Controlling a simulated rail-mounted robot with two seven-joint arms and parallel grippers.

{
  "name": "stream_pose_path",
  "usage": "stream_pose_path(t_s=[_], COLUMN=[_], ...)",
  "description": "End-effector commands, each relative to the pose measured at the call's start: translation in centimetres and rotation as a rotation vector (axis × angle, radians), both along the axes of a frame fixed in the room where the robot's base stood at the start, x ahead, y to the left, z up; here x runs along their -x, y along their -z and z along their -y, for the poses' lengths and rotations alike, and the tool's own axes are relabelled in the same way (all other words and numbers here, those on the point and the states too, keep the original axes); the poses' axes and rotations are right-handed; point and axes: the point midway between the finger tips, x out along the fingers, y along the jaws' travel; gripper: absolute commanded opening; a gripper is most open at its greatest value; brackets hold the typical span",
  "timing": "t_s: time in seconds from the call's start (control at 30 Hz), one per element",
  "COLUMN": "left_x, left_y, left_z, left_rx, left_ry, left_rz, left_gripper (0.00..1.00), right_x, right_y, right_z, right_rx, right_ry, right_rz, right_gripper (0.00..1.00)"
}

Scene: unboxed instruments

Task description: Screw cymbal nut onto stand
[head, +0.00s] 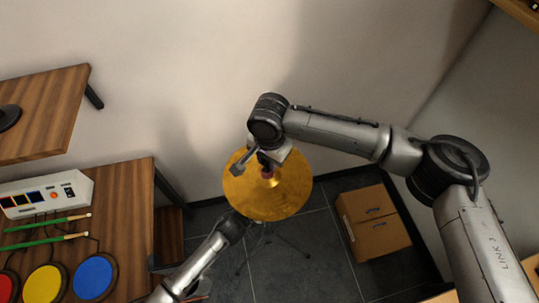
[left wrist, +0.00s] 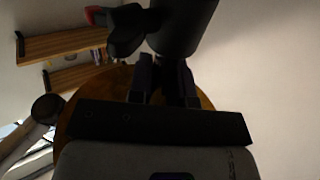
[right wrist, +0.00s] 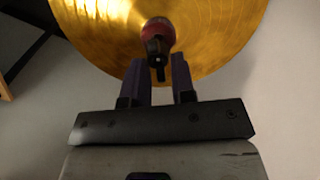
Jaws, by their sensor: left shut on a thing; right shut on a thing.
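The golden cymbal (head: 284,196) sits on its stand, whose thin legs (head: 262,242) show below it on the floor. My right gripper (head: 268,165) is above the cymbal's middle. In the right wrist view its fingers (right wrist: 158,62) are shut on the dark and red cymbal nut (right wrist: 158,32) at the stand's top; the exact contact is hard to see. My left gripper (head: 243,221) is low at the cymbal's near left edge. In the left wrist view its fingers (left wrist: 165,65) are shut on the dark stand (left wrist: 185,25), partly under the cymbal (left wrist: 70,110). The threads are hidden.
A wooden table (head: 130,200) at left holds a white control box (head: 45,193), green sticks (head: 45,228) and coloured pads (head: 93,276). A wooden shelf (head: 50,115) is above it. A cardboard box (head: 378,222) stands on the floor to the right. The back wall is bare.

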Motion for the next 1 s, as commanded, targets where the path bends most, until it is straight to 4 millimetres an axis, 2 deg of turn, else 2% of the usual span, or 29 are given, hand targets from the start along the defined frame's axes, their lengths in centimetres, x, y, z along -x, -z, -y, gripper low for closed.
stream_pose_path(t_s=[0.5,1.0], left_x=[0.00,-0.01], left_y=[-0.09,-0.12], left_z=[0.04,0.05], left_rx=[0.001,0.002], left_ry=[0.001,0.001], left_rz=[0.001,0.002], left_gripper=[0.00,0.00], right_x=[-0.01,0.00], right_y=[0.00,0.88], right_z=[-0.01,-0.01], right_rx=[0.000,-0.001], right_ry=[0.000,0.000], right_rz=[0.000,-0.001], right_gripper=[0.02,0.02])
